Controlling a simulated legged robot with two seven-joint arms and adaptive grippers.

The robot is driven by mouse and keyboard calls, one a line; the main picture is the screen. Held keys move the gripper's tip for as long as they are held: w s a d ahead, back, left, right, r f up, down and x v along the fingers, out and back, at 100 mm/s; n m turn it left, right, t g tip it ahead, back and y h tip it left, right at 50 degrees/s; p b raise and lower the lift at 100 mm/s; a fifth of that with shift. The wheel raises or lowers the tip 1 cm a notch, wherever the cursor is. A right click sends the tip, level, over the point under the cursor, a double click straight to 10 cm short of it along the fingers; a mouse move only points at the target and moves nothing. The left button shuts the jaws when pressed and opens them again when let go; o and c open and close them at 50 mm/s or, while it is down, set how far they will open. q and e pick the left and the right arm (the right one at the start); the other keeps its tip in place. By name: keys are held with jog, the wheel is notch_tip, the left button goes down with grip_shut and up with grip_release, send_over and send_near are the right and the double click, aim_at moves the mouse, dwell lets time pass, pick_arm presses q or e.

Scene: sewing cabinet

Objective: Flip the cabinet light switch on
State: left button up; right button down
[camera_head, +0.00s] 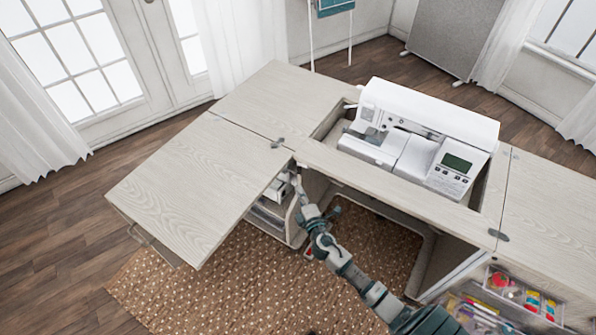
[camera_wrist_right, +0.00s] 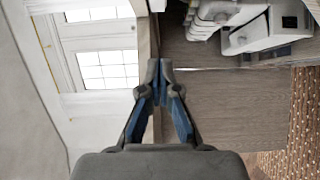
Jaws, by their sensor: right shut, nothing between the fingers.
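The sewing cabinet (camera_head: 330,162) has a pale wood top and stands across the middle of the head view. My right arm reaches in from the lower right, and my right gripper (camera_head: 296,180) is at the cabinet's front edge, just under the top, beside the open left compartment. In the right wrist view the same gripper (camera_wrist_right: 160,68) is shut and empty, its fingertips in front of a wooden cabinet panel (camera_wrist_right: 205,95). I cannot tell whether the fingertips touch it. The light switch cannot be made out in either view. My left gripper is not in view.
A white sewing machine (camera_head: 425,130) sits in the cabinet's opening. A wooden leaf (camera_head: 185,190) extends to the left. A drawer of colourful sewing supplies (camera_head: 520,295) is at the lower right. A brown patterned rug (camera_head: 250,285) covers the floor in front.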

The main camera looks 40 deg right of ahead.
aim_at(302, 165)
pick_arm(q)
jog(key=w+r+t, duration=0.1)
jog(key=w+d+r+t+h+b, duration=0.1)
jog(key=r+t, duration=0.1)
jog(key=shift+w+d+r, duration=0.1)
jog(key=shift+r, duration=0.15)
pick_arm(e)
jog(key=w+d, duration=0.5)
jog(key=w, duration=0.3)
jog(key=shift+d, duration=0.15)
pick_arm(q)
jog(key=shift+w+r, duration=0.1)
pick_arm(e)
jog(key=shift+w, duration=0.1)
jog(key=shift+f, duration=0.15)
